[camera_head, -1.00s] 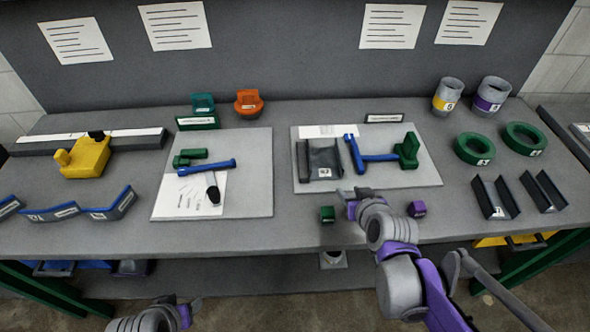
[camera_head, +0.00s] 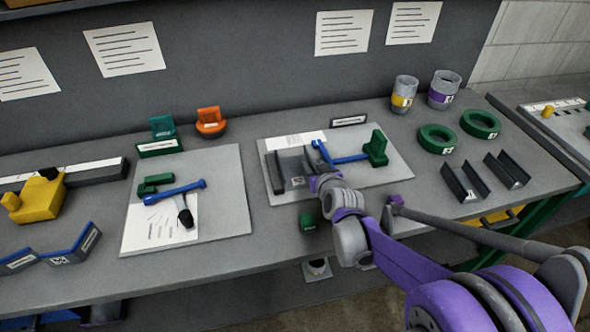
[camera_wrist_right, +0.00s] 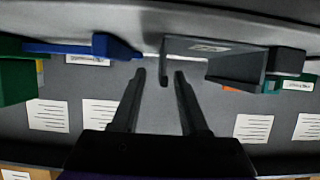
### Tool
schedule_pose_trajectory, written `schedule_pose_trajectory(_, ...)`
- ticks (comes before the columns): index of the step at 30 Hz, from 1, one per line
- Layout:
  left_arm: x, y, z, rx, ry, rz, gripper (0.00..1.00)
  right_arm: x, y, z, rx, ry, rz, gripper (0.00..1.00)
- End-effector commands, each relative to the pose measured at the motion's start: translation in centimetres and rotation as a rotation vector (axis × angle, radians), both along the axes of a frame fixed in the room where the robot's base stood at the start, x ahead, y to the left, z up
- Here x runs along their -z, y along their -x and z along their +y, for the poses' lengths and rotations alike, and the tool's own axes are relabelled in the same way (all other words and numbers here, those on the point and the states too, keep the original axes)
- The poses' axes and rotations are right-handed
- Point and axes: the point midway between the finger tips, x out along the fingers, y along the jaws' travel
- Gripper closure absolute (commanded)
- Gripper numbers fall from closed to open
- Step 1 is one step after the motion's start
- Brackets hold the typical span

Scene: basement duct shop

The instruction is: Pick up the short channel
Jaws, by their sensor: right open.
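A dark grey U-shaped channel (camera_head: 276,172) lies on the left part of the right-hand light grey board, its open side up. My right gripper (camera_head: 322,180) is at the front of that board, just right of the channel, and partly covers it. In the right wrist view, which is upside down, the channel (camera_wrist_right: 222,48) with a white label is close beyond the fingers. The open, empty right gripper (camera_wrist_right: 161,77) has one wall of the channel appearing between its fingertips; contact cannot be told. My left gripper is not in view.
On the same board (camera_head: 390,190) lie a blue tool (camera_head: 350,159) and a green block (camera_head: 376,148). Two more dark channels (camera_head: 465,182) (camera_head: 507,170) and green rings (camera_head: 437,138) stand to the right.

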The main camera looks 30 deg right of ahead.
Motion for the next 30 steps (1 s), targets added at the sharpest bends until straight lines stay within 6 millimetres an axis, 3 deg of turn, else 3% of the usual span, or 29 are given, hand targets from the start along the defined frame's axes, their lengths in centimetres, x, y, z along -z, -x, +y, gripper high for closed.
schedule_pose_trajectory(6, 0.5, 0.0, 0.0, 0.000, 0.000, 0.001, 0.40, 1.2, -2.8, -0.5, 0.000, 0.000, 0.000, 0.56)
schedule_pose_trajectory(15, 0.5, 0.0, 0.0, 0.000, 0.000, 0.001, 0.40, 1.4, -3.2, -0.6, 0.000, 0.000, 0.000, 0.56)
schedule_pose_trajectory(22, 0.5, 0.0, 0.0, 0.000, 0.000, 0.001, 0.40, 1.3, -3.2, -0.6, 0.000, 0.000, 0.000, 0.98)
schedule_pose_trajectory(30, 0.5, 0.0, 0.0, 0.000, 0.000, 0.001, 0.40, 1.3, -3.2, -0.6, 0.000, 0.000, 0.000, 1.00)
